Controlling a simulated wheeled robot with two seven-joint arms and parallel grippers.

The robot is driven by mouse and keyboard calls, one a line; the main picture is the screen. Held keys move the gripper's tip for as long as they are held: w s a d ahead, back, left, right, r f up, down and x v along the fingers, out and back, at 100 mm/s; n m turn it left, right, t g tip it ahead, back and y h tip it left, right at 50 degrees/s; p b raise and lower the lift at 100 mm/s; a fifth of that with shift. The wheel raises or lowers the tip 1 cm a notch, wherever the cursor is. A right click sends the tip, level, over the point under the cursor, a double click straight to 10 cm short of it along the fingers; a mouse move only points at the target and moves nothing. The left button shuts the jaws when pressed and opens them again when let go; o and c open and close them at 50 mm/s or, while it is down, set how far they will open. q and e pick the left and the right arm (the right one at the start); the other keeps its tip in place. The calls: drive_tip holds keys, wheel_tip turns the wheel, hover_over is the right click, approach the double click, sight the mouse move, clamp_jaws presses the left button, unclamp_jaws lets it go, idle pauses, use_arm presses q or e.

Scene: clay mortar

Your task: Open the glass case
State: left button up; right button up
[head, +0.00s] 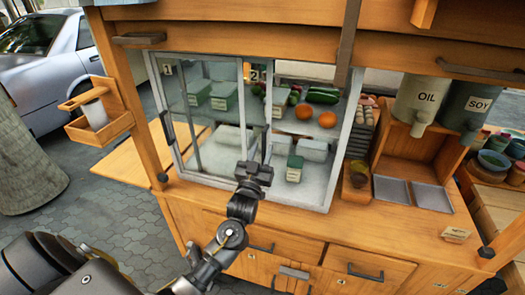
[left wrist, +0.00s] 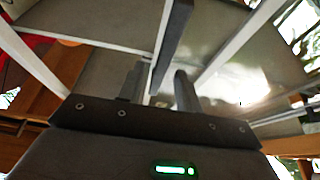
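The glass case (head: 328,150) stands on the wooden cart, with a white frame and glass front panels marked 1 and 2. A dark upright handle (head: 167,127) is on its left side. Another dark handle (head: 268,118) is near the middle of the front. My left gripper (head: 254,160) is in front of the case, just below the middle handle. In the left wrist view, its two fingers (left wrist: 160,88) stand apart, with the dark handle bar (left wrist: 172,45) showing between them. I cannot tell whether they touch it. My right gripper is not in view.
Inside the case are green boxes (head: 224,95), oranges (head: 328,119) and green vegetables (head: 322,95). OIL (head: 420,97) and SOY (head: 476,104) dispensers stand at right above metal trays (head: 432,197). Drawers (head: 366,272) lie below the counter. A wooden holder (head: 98,122) juts out at left.

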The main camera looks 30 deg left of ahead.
use_arm(q)
drive_tip(key=b+v, duration=0.3)
drive_tip(key=v, duration=0.7)
